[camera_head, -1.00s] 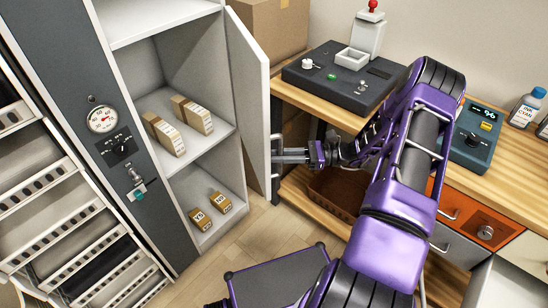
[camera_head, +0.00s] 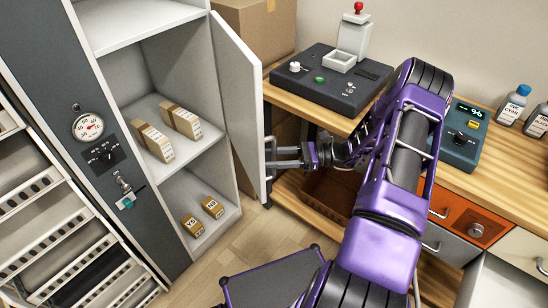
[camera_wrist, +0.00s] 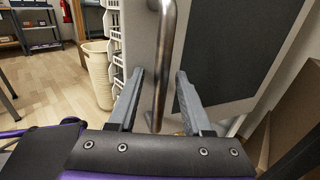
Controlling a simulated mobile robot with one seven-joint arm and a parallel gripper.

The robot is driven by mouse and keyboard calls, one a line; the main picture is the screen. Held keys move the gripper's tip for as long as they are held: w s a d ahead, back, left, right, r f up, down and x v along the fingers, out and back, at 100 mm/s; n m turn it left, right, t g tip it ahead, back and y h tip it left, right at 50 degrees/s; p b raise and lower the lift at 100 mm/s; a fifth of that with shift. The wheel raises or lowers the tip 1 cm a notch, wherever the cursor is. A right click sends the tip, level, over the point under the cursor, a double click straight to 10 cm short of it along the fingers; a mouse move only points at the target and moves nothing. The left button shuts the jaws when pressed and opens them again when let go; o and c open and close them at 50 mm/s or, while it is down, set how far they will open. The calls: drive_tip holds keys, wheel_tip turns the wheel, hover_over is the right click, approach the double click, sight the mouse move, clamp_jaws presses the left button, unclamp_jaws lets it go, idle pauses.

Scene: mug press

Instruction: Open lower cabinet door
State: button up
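The cabinet door (camera_head: 240,105) is a white panel swung outward from the open cabinet on the left of the head view. In the wrist view its outer face (camera_wrist: 228,75) is pale with a dark panel. A round metal bar handle (camera_wrist: 163,60) runs down that face. My gripper (camera_head: 281,157) is at the door's outer side, near its free edge. In the wrist view my gripper (camera_wrist: 159,76) is open, with one finger on each side of the handle and visible gaps to both.
The cabinet shelves (camera_head: 200,150) hold several small boxes. A wooden workbench (camera_head: 300,112) with a dark press machine (camera_head: 330,80) stands right of the door, close to my arm. In the wrist view a cream bin (camera_wrist: 96,75) stands on the floor at left.

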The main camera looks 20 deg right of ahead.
wheel_tip(320, 180, up, 10)
drive_tip(key=shift+r+p, duration=0.1)
drive_tip(key=shift+p, duration=0.85)
